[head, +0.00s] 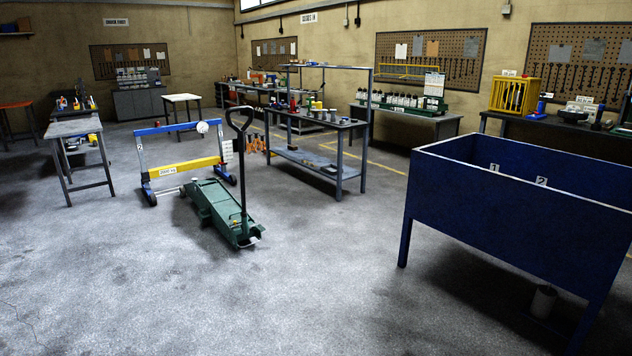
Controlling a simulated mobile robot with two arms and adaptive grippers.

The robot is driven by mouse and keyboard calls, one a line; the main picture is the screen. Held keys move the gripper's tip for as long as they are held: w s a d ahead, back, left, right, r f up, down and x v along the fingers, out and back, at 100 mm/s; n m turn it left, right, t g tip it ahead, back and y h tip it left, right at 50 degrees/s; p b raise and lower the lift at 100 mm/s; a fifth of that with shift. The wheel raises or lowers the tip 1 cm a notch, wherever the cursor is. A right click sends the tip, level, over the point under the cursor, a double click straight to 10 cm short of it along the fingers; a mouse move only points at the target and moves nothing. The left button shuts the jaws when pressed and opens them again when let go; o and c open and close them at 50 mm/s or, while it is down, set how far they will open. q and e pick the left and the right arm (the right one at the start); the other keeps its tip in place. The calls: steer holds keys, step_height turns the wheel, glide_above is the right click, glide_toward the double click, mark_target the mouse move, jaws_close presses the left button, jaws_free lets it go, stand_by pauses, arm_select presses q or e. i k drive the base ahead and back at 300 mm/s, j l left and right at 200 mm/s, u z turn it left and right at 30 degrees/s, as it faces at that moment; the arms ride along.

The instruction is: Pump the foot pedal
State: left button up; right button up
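A green trolley jack (213,207) stands on the concrete floor, left of the middle of the head view. Its dark upright handle (241,165) rises from the near end and finishes in a loop at the top. A small light grey plate (254,240) sticks out at the jack's near end, low to the floor; it may be the foot pedal, but it is too small to be sure. The jack's far end lies close to a blue and yellow frame. Neither of my grippers shows in this view.
The blue and yellow frame (181,168) stands just behind the jack. A grey workbench (319,165) is right of it. A large blue bin on legs (510,205) fills the right side. The floor in front (230,310) is clear.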

mark_target(259, 227)
steer(key=i, duration=2.45)
steer(key=i+j, duration=0.1)
steer(key=i, duration=4.85)
steer(key=l+z, duration=0.05)
steer(key=l, duration=0.05)
